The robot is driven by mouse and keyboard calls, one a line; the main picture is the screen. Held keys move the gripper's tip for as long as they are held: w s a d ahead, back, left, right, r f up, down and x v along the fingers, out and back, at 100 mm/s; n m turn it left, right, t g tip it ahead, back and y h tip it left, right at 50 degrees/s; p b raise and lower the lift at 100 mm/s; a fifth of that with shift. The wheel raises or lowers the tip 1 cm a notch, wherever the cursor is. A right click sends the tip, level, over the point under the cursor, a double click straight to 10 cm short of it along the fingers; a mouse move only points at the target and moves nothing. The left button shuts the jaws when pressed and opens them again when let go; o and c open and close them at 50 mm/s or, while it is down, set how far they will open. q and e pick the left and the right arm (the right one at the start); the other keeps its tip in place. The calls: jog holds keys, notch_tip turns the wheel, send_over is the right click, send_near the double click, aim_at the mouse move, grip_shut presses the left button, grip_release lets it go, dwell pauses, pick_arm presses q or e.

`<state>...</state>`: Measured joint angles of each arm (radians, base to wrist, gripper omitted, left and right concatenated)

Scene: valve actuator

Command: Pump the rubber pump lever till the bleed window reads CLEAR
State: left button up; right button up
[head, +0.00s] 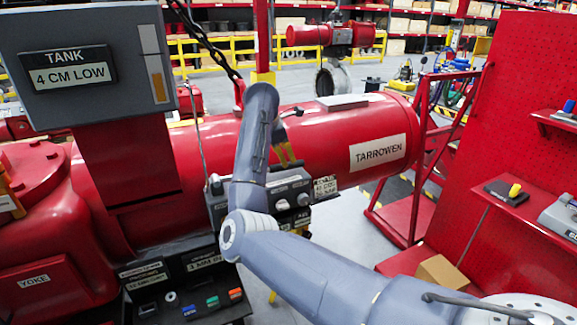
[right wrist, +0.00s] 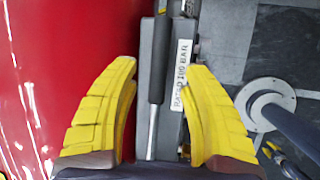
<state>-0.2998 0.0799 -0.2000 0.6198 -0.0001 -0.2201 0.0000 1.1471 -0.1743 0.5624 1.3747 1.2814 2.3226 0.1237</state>
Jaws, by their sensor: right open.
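My right gripper (head: 287,158) is partly hidden behind its own arm in the head view, with its yellow fingers pointing down at a grey pump unit (head: 291,194). In the right wrist view the gripper (right wrist: 158,72) is open. A slim lever with a dark grip (right wrist: 159,60) and a bare metal shaft (right wrist: 152,132) lies between the fingers, with gaps on both sides. Behind it is a grey body (right wrist: 178,128) labelled "RATED 100 BAR". I cannot make out the bleed window's reading; small labels (head: 325,187) on the unit are unclear. My left gripper is out of view.
The red actuator cylinder (head: 330,148) marked "TARROWEN" runs behind the unit. A tank display (head: 68,76) reads "4 CM LOW". A control panel (head: 205,306) with coloured switches is below. A red pegboard (head: 530,90) with shelves stands at right.

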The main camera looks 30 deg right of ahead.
aim_at(289, 164)
jog(key=shift+x, duration=3.3)
jog(key=shift+c, duration=0.4)
jog(key=shift+a, duration=0.1)
grip_shut()
